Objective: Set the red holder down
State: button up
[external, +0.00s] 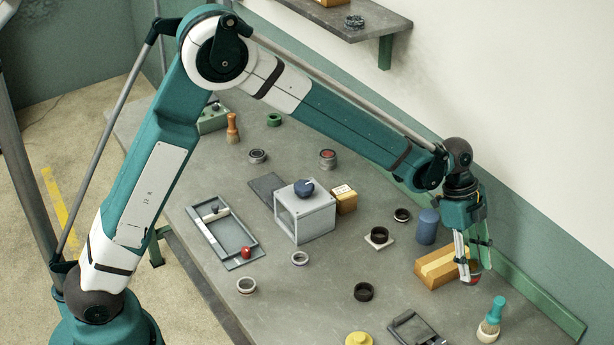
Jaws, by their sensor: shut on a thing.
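My gripper (473,266) points down at the right side of the bench, just right of a wooden block. It is shut on the red holder (474,280). Only a small red part of the holder shows at the fingertips; the fingers and the block hide the rest. I cannot tell whether the holder touches the bench top (325,312).
A wooden block with a yellow strip (437,269) lies close left of my gripper. A blue cylinder (427,227) stands behind it, and a teal-handled brush (490,322) in front. A green rail (540,300) runs along the right edge. Several dark rings lie left.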

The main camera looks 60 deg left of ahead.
jog(key=s+a+m+b, duration=0.1)
jog(key=s+a, duration=1.1)
jog(key=a, duration=0.5)
jog(key=s+a, duration=1.2)
jog(key=a, duration=0.4)
jog(key=s+a+m, duration=0.1)
jog(key=s+a, duration=0.5)
jog(key=s, duration=0.6)
jog(key=shift+s+r+g+b, duration=0.2)
jog(key=shift+g+b, duration=0.1)
jog(key=shift+g, duration=0.1)
jog(key=shift+f, duration=0.1)
jog(key=shift+f+b, duration=0.35)
jog(key=shift+f, duration=2.55)
jog(key=shift+f, duration=0.1)
jog(key=shift+f, duration=1.95)
jog(key=shift+f+b, duration=0.2)
jog(key=shift+b, duration=0.25)
